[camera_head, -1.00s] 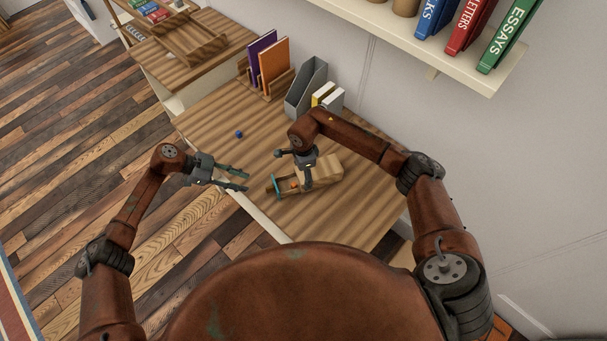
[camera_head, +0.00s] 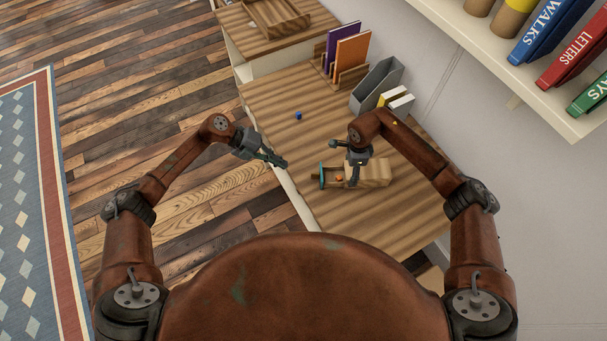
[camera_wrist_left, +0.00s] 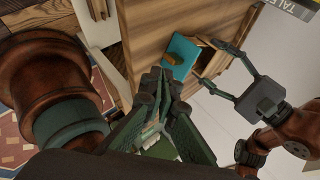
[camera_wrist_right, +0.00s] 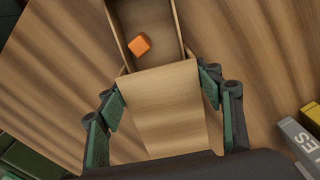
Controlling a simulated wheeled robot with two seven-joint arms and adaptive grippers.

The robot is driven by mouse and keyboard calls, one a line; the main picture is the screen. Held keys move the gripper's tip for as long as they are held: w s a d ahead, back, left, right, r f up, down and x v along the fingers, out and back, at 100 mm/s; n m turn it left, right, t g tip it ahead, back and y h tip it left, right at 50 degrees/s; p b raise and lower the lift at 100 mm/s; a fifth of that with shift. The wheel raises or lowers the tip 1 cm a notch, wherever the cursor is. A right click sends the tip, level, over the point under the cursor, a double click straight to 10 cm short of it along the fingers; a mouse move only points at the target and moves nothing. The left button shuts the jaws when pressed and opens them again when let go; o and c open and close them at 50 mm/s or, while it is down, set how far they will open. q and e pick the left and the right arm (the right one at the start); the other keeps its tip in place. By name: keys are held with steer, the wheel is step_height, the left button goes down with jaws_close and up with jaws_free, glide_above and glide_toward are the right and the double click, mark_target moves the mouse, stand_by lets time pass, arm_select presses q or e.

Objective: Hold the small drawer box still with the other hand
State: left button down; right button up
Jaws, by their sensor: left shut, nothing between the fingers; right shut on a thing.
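The small wooden drawer box (camera_head: 376,173) lies on the desk with its drawer (camera_head: 331,183) pulled out to the left. The drawer has a teal front (camera_head: 321,176), which also shows in the left wrist view (camera_wrist_left: 180,54). An orange cube (camera_wrist_right: 139,45) lies inside the open drawer. My right gripper (camera_wrist_right: 160,88) is shut on the box body (camera_wrist_right: 165,115), one finger on each side; it reaches down over the box in the head view (camera_head: 353,175). My left gripper (camera_head: 281,162) is shut and empty, left of the drawer front and apart from it, near the desk's front edge.
A small blue cube (camera_head: 298,115) lies on the desk (camera_head: 275,95). Behind are a wooden rack with purple and orange books (camera_head: 351,52) and a grey file holder (camera_head: 377,87) by white and yellow books. A shelf (camera_head: 480,50) overhangs at upper right.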

arm_select(q)
steer(key=s+a+r+m+t, duration=0.1)
steer(key=s+a+m+t, duration=0.15)
steer(key=m, duration=1.55)
steer(key=shift+m+g+y, duration=0.25)
steer(key=shift+m+y, duration=0.05)
steer(key=x, duration=0.3)
steer(key=d+r+x, duration=0.1)
steer(key=x, duration=0.7)
steer(key=shift+d, duration=0.8)
